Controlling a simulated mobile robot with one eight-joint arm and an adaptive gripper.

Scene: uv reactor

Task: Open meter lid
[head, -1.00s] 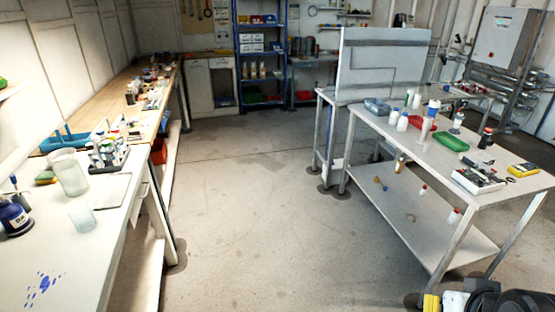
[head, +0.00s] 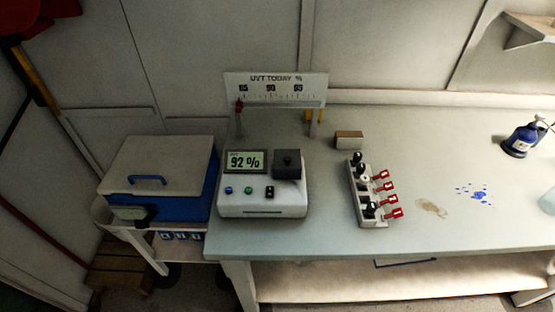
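The meter (head: 263,203) is a white box near the left end of the bench top. Its display (head: 246,161) reads 92 %. Small blue, green and black controls sit on its front. A dark square lid (head: 288,165) with a small knob on top covers the meter's right rear part and looks closed. My gripper is not in the head view.
A "UVT TODAY %" sign (head: 276,89) stands behind the meter. A rack with red-tabbed items (head: 372,196) stands right of it, a small block (head: 349,140) behind. A blue box with a grey lid (head: 157,179) stands left on a cart. The bench (head: 320,225) is clear before the rack.

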